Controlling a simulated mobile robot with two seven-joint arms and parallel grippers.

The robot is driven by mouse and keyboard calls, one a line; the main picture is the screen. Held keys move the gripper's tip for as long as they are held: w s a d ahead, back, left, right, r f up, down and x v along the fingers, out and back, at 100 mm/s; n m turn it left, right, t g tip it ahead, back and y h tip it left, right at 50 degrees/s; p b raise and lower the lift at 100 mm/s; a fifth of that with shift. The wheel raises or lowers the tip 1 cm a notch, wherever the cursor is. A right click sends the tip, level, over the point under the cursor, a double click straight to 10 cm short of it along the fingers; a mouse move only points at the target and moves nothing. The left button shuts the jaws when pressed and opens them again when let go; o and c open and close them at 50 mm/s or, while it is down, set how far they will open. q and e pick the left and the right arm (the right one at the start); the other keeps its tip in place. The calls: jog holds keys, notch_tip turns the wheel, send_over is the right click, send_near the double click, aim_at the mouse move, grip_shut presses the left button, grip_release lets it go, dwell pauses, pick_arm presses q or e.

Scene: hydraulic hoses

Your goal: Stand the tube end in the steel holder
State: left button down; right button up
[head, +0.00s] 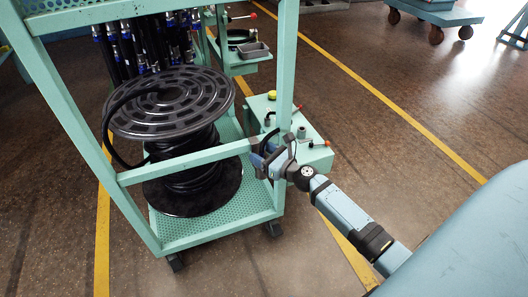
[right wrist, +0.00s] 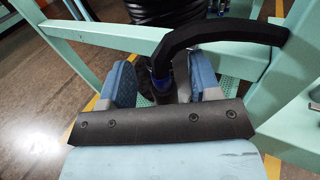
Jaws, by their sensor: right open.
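A greyish metal piece (right wrist: 184,86) shows beside the tube end and may be the steel holder. The fingers and wrist plate hide the lower end, so I cannot tell whether it is seated. My left gripper is not in view.
The green cart (head: 185,163) has a rail and post close to my right gripper. It carries a large black hose reel (head: 170,100). Hoses with blue fittings hang behind. A green box (head: 290,120) stands behind the gripper. Floor at right is clear.

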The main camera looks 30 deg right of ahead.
jog(key=shift+s+f, duration=0.15)
jog(key=shift+f, duration=0.65)
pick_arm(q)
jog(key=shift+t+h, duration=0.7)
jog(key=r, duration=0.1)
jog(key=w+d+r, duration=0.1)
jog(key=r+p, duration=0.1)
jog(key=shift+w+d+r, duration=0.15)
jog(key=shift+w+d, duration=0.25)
pick_arm(e)
jog(key=r+v, duration=0.1)
jog(key=v, duration=1.2)
jog(key=shift+s+r, duration=0.25)
jog(key=shift+r, duration=0.1)
